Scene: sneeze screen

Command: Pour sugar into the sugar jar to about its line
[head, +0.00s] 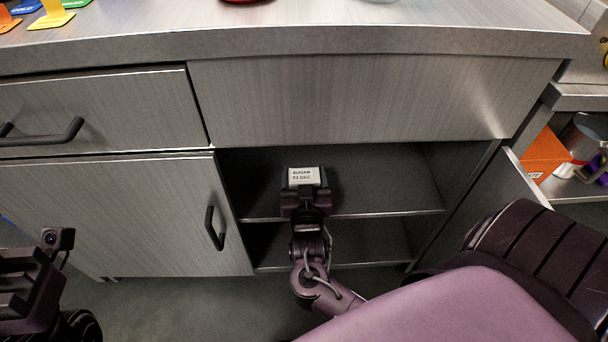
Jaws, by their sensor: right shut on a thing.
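A small white box labelled "SUGAR 03 DEC" (303,177) is in the open cabinet, at the upper shelf (390,185). My right gripper (304,190) reaches into the cabinet and is shut on this sugar box. The box's lower part is hidden by the gripper, so I cannot tell if it touches the shelf. Part of my left arm and gripper (25,285) shows at the lower left edge; its fingertips are not clear. No sugar jar is identifiable in this view.
The cabinet's right door (527,175) stands open. The left door (120,215) and the drawer (100,108) above it are shut. A steel counter (330,35) overhangs the shelves. An orange box (543,155) and a metal pot (585,135) stand at the right.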

